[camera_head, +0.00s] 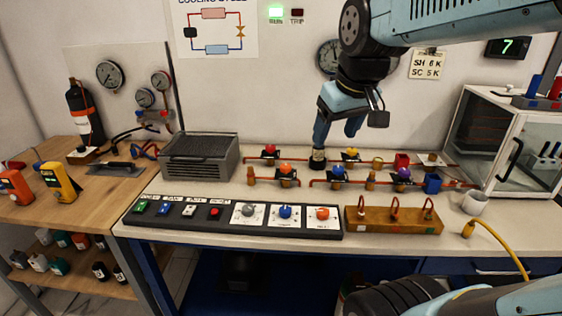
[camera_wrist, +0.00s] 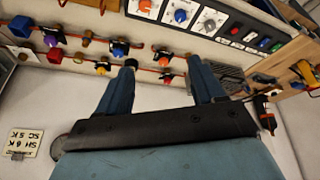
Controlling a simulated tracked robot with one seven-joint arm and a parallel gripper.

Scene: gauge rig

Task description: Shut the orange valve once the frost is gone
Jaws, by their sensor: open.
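The orange valve (camera_head: 285,170) sits on the front pipe at the left of the valve rows, on the bench. It also shows in the wrist view (camera_wrist: 164,56), beyond the space between my fingertips. My gripper (camera_head: 336,138) is open and empty, fingers pointing down, above the back pipe and to the right of the orange valve. Its two blue fingers show apart in the wrist view (camera_wrist: 166,78). I cannot make out frost on the pipes at this size. A green display (camera_head: 507,47) reads 7.
Red (camera_head: 269,150), yellow (camera_head: 351,153), blue (camera_head: 338,171) and purple (camera_head: 404,173) valves stand nearby. The panel (camera_head: 165,223) in front carries another orange knob (camera_head: 322,213). A finned grey box (camera_head: 200,155) stands left; a glass-doored cabinet (camera_head: 512,150) stands right. The green RUN lamp (camera_head: 276,11) is lit.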

